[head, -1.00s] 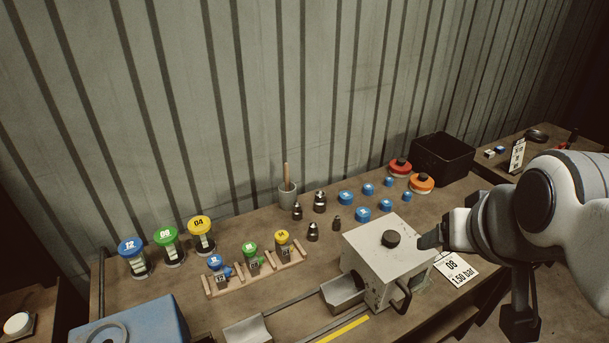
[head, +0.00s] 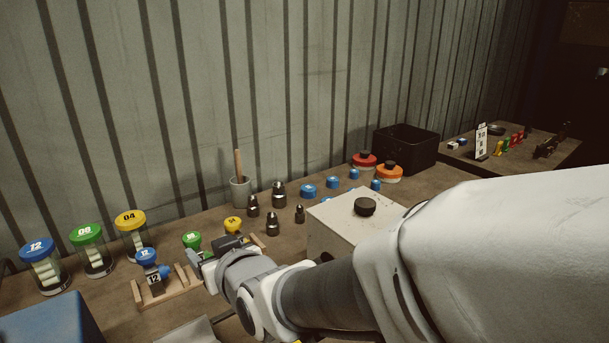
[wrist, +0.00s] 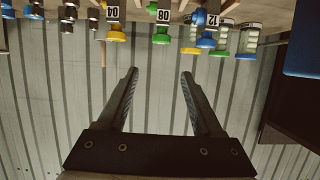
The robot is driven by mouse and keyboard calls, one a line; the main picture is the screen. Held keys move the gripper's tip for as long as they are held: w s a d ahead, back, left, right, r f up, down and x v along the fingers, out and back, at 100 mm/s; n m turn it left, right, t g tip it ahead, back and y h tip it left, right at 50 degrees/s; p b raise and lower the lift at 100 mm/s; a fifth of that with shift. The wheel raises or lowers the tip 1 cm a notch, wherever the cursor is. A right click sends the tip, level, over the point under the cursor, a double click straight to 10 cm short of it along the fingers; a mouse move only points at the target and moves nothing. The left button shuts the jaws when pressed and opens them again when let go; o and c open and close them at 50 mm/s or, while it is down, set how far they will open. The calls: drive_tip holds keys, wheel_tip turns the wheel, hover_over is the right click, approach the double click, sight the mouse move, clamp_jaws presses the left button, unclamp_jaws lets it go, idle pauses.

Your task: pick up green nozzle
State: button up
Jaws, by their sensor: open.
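The green nozzle (head: 192,240), with a green top, stands in a wooden rack (head: 140,296) between the blue nozzle (head: 146,256) marked 12 and the yellow nozzle (head: 233,224). My arm partly hides it in the head view. The wrist view is upside down and shows the green nozzle (wrist: 163,37) with an 08 label, near the top edge. My gripper (wrist: 160,74) is open and empty there. The green nozzle appears beyond the gap between the fingers, apart from them. In the head view my gripper (head: 220,254) is over the rack's right part.
Capped jars of blue, green (head: 92,252) and yellow stand left of the rack. Dark metal fittings (head: 272,225) and a cup with a stick (head: 240,190) are behind. A corrugated wall closes the back.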

drive_tip(key=f, duration=0.1)
drive_tip(key=b, duration=0.2)
approach(196, 251)
drive_tip(key=shift+g, duration=0.3)
drive_tip(key=w+a, duration=0.4)
drive_tip(key=w, duration=0.1)
drive_tip(key=shift+w+a+f, duration=0.1)
drive_tip(key=shift+a+f, duration=0.05)
drive_tip(key=shift+f, duration=0.05)
drive_tip(key=w+a+f, duration=0.1)
drive_tip(key=w+f, duration=0.1)
drive_tip(key=f, duration=0.1)
drive_tip(key=shift+w+a+f, duration=0.1)
drive_tip(key=shift+w+a, duration=0.1)
drive_tip(key=shift+a, duration=0.2)
drive_tip(key=shift+w+a+f, duration=0.2)
drive_tip(key=shift+w+a, duration=0.2)
drive_tip(key=shift+w, duration=0.05)
clamp_jaws()
